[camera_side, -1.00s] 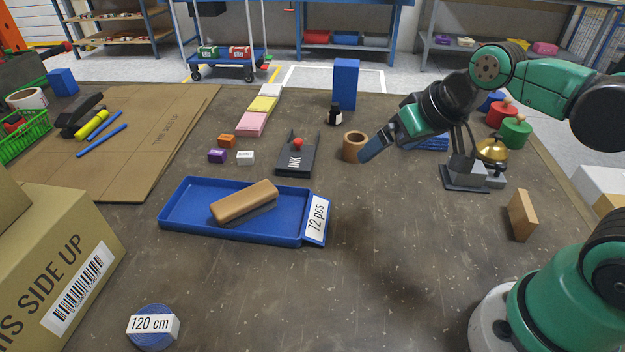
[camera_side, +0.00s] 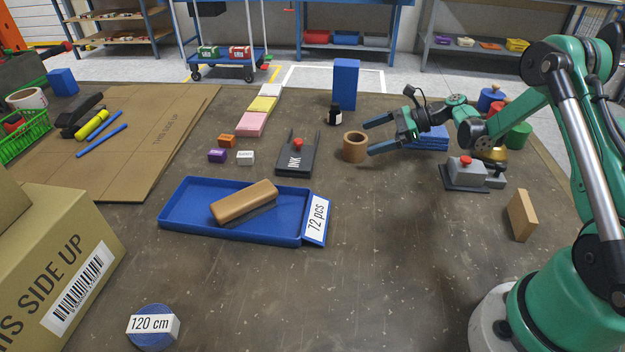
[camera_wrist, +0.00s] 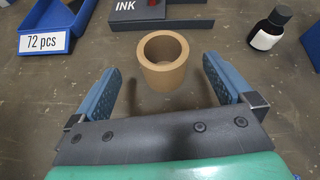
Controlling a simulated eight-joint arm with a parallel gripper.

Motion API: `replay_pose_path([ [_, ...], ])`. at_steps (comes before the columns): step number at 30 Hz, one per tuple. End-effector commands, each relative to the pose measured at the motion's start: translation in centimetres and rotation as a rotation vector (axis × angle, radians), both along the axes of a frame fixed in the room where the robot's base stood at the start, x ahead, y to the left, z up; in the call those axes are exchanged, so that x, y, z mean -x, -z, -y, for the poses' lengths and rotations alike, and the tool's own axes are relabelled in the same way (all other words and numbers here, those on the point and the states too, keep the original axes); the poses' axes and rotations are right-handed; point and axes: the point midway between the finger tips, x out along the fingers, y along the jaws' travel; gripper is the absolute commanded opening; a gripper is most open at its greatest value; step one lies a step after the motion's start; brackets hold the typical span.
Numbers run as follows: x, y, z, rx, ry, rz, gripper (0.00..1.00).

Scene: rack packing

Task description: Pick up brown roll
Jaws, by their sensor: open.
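The brown roll (camera_side: 355,147) stands upright on the dark table, right of the ink pad, its hollow top showing. In the wrist view the roll (camera_wrist: 164,64) is ahead of my gripper, centred between the lines of the two fingers. My gripper (camera_side: 366,137) is open and empty, with its blue fingers spread and pointing left toward the roll. In the wrist view the gripper (camera_wrist: 160,85) has its fingertips near the roll's close side. I cannot tell whether a finger touches it.
The ink pad (camera_side: 297,158) lies left of the roll. A small dark bottle (camera_side: 335,115) and a tall blue block (camera_side: 346,84) stand behind it. A blue stack (camera_side: 430,143) and a stamping device (camera_side: 465,175) are to the right.

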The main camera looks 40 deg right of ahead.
Motion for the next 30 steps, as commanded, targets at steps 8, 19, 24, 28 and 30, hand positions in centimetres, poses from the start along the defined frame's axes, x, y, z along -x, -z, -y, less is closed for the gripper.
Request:
replay_pose_path([
  [8, 0.0, 1.8, 0.4, -0.117, 0.044, -0.032, 1.00],
  [19, -2.8, 3.5, -2.8, -0.114, 0.042, -0.030, 1.00],
  [24, -2.9, 3.6, -2.9, -0.114, 0.045, -0.030, 1.00],
  [28, -2.9, 3.6, -2.9, -0.113, 0.045, -0.029, 0.94],
  [30, -2.9, 3.5, -2.9, -0.113, 0.045, -0.029, 0.74],
])
